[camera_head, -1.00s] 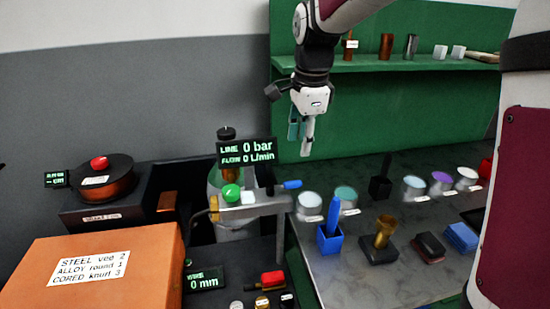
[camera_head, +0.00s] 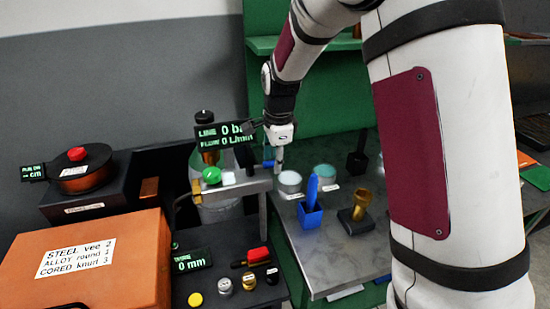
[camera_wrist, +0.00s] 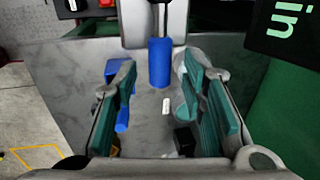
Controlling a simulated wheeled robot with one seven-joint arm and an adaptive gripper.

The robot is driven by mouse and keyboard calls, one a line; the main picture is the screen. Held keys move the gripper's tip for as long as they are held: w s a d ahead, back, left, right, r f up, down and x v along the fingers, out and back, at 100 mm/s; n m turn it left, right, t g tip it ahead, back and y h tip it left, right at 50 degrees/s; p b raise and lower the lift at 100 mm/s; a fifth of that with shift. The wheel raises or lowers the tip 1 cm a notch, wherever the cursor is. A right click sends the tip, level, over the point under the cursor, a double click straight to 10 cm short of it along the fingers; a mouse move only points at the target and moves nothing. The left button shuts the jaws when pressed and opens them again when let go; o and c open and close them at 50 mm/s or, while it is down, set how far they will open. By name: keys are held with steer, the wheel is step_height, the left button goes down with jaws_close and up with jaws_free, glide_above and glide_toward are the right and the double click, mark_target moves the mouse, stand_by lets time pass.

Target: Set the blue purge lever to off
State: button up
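The blue purge lever (camera_head: 268,164) sticks out at the right end of the metal fitting by the gas bottle, mostly hidden behind my gripper in the head view. In the wrist view the blue lever (camera_wrist: 159,62) lies pointing toward me, centred in the gap between the fingertips. My gripper (camera_head: 279,160) points down at the lever's end. Its green-padded fingers (camera_wrist: 158,78) are spread, with no visible contact on the lever. The display (camera_head: 222,134) reads LINE 0 bar and FLOW 0 L/min, partly covered by my wrist.
A green knob (camera_head: 212,175) sits on the fitting left of the lever. A blue holder with a blue handle (camera_head: 311,210), white and teal-topped jars (camera_head: 325,176) and a brass piece (camera_head: 361,205) stand on the bench to the right. An orange box (camera_head: 90,265) is front left.

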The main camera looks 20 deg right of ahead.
steer(key=shift+f, duration=0.15)
jaws_close()
